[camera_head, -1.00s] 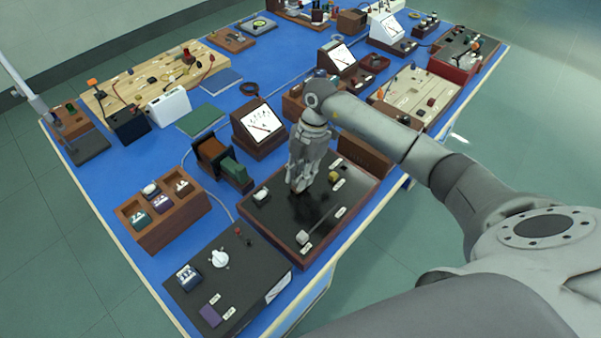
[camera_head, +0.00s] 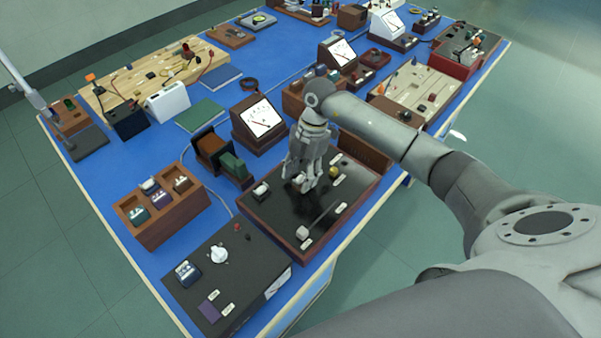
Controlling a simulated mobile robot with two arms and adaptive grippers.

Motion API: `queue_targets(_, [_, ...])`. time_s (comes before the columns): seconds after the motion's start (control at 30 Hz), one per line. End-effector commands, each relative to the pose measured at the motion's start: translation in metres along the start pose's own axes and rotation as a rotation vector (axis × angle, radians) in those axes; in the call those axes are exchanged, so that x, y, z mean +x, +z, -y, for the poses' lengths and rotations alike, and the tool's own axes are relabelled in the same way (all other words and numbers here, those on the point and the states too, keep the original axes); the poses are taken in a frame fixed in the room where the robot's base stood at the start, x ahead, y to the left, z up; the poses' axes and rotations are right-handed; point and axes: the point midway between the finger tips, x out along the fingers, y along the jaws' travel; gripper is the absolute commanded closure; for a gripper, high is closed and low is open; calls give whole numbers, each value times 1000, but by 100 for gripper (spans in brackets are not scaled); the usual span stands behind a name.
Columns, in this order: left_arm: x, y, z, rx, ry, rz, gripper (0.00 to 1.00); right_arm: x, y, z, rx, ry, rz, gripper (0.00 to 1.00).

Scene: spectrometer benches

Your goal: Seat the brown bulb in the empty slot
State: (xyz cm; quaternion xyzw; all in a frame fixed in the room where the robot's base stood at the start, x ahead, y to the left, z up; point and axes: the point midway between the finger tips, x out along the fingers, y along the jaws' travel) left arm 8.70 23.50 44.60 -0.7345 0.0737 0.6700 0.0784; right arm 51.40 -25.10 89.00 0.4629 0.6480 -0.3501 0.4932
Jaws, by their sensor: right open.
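My right gripper (camera_head: 304,184) is open, pointing down low over the black-topped wooden tray (camera_head: 270,222) at the middle of the bench. Its fingers hide part of the tray top, and I cannot tell whether they touch anything. A small pale piece shows by the fingertips. A wooden rack (camera_head: 165,236) at the left holds several small white-topped pieces; one with a brownish body (camera_head: 181,184) sits at its right end. I cannot tell for sure which piece is the brown bulb. My left gripper is out of view.
A yellow knob (camera_head: 334,172) and a white-topped piece (camera_head: 260,190) stand on the tray near the gripper. A dark control box (camera_head: 240,265) is at the front. A meter (camera_head: 262,120) and brown and green blocks (camera_head: 232,166) stand behind. Blue bench top shows between things.

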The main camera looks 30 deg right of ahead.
Motion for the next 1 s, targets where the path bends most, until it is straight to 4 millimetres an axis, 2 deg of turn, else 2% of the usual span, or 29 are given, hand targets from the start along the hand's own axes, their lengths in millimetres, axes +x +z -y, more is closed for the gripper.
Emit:
queue_targets(0.17, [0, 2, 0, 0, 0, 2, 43, -2, 0, 0, 0, 1, 0, 53])
queue_targets(0.27, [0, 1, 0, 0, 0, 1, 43, -11, 0, -1, -1, 4, 1, 53])
queue_targets(0.7, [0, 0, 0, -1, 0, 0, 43, -98, 1, -1, 1, 4, 2, 53])
queue_targets(0.83, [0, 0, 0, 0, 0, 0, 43, -113, 1, -1, 0, 2, 1, 53])
queue_targets(1.0, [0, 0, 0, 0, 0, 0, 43, -120, 0, 0, 0, 0, -1, 53])
